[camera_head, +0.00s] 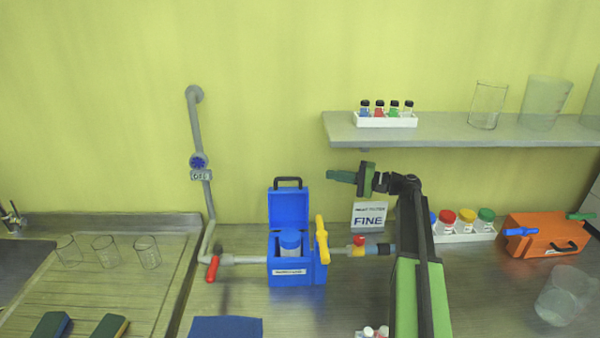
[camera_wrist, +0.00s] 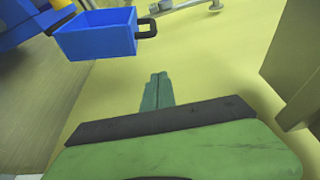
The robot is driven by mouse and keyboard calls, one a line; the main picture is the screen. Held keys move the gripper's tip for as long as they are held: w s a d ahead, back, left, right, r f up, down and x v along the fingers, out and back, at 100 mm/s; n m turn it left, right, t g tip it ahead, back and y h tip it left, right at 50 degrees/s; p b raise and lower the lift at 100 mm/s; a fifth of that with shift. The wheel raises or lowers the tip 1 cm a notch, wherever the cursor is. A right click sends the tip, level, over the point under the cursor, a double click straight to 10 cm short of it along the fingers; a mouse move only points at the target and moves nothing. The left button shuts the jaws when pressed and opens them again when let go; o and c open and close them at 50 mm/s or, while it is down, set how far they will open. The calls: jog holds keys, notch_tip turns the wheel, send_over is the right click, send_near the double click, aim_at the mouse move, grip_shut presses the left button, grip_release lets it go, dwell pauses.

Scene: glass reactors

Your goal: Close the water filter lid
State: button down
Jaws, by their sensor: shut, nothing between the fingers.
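The blue water filter box (camera_head: 297,272) stands on the counter with its lid (camera_head: 288,205) up and open, leaning near the wall. The lid has a black handle (camera_head: 288,182) on its top edge. A filter cartridge with a blue cap (camera_head: 290,240) sits inside the box. My gripper (camera_head: 332,175) is shut and empty, to the right of the lid and slightly above it, apart from it. In the wrist view the shut fingers (camera_wrist: 158,78) point toward the wall, and the open lid (camera_wrist: 97,34) with its handle (camera_wrist: 146,28) shows at upper left.
A yellow lever (camera_head: 322,240) stands upright at the box's right side. Pipes with a red-handled valve (camera_head: 211,268) run to the box's left. A shelf (camera_head: 460,130) with vials and beakers juts out at right. A sign reading FINE (camera_head: 369,216) stands below my gripper.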

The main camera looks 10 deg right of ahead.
jog(key=shift+w+a+r, duration=0.1)
jog(key=shift+w+a, duration=0.1)
jog(key=shift+a, duration=1.4)
jog(key=shift+w+a+f, duration=0.1)
jog(key=shift+w+a, duration=0.1)
jog(key=shift+a, duration=1.45)
jog(key=shift+w+a+r, duration=0.1)
jog(key=shift+w+a, duration=0.1)
jog(key=shift+a, duration=1.4)
